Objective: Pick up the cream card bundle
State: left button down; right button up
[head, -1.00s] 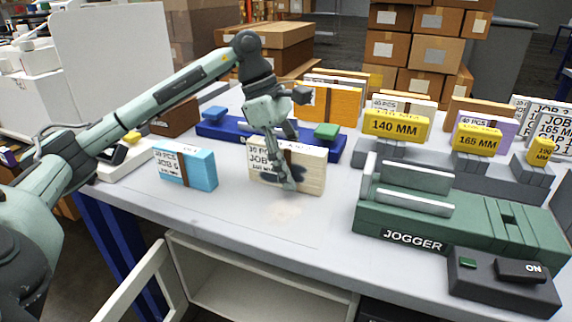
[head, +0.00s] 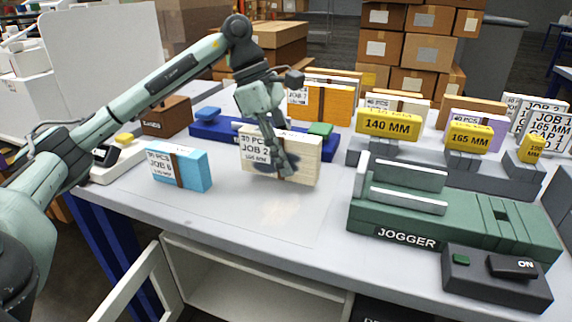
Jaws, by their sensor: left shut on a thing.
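The cream card bundle (head: 306,158) stands upright in the middle of the table. It has a brown band and a white label reading JOB 2. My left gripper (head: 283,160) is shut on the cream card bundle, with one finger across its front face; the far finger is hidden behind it. The bundle's lower edge looks slightly above the table top. My right gripper is not in view.
A blue bundle (head: 195,170) stands to the left. The table's front middle (head: 280,215) is clear.

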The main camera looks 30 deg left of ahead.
pick_arm(q)
notch_tip(320, 180, up, 2)
jog(key=shift+r, duration=0.2)
jog(key=s+a+r, duration=0.4)
jog(key=a+r, duration=0.2)
jog(key=a, duration=0.4)
jog(key=shift+s+a+r, duration=0.2)
jog(key=shift+s+a, duration=0.15)
jog(key=shift+a, duration=0.05)
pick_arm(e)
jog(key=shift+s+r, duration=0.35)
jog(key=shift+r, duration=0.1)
pick_arm(q)
jog(key=shift+s, duration=0.1)
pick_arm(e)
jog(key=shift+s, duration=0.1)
